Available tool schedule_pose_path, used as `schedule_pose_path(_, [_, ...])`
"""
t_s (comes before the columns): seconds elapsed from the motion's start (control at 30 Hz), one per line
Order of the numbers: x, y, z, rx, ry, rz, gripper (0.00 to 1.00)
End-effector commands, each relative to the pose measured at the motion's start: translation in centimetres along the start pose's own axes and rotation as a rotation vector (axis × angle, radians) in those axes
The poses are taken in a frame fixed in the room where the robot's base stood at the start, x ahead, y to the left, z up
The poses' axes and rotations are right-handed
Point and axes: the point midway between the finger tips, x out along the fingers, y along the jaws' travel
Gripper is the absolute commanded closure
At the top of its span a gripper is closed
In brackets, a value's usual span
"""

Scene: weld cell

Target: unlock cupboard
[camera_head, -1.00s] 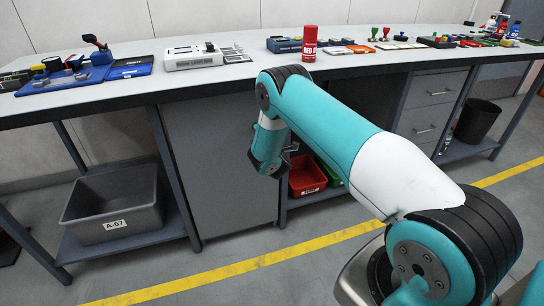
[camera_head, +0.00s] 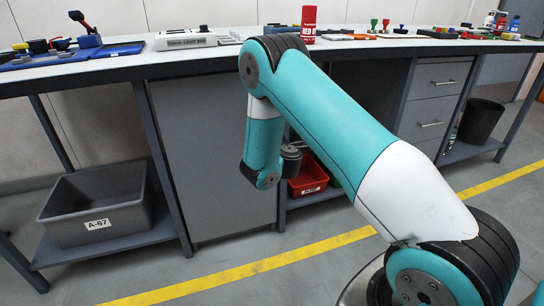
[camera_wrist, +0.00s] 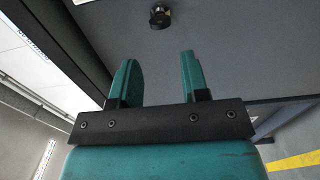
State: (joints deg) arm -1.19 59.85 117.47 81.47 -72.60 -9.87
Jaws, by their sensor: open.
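The cupboard is a plain grey door panel (camera_head: 215,150) under the bench in the head view. In the wrist view the grey panel (camera_wrist: 225,55) fills most of the picture. A small dark round lock or knob (camera_wrist: 160,17) stands out from it near the top edge. My gripper (camera_wrist: 159,64) is open and empty, with two teal fingers pointing toward the knob. The knob lies beyond the fingertips, roughly in line with the gap, and is not touched. In the head view my arm hides the fingers and the knob.
A grey bin (camera_head: 100,205) marked A-67 sits on the low shelf left of the cupboard. A red bin (camera_head: 308,180) is to its right. The bench top (camera_head: 130,64) overhangs the door. Open floor with a yellow line (camera_head: 255,266) lies in front.

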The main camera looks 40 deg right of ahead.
Motion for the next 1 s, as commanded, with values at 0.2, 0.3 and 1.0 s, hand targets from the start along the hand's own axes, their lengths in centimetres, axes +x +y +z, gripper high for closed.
schedule_pose_path(0.2, [-1.8, -0.9, 0.0, 0.0, 0.001, 0.001, 0.58])
schedule_pose_path(0.3, [-3.0, -0.9, 0.0, 0.0, 0.001, 0.0, 0.58])
schedule_pose_path(1.0, [-7.2, -0.1, 0.1, 0.0, 0.0, -0.001, 0.58])
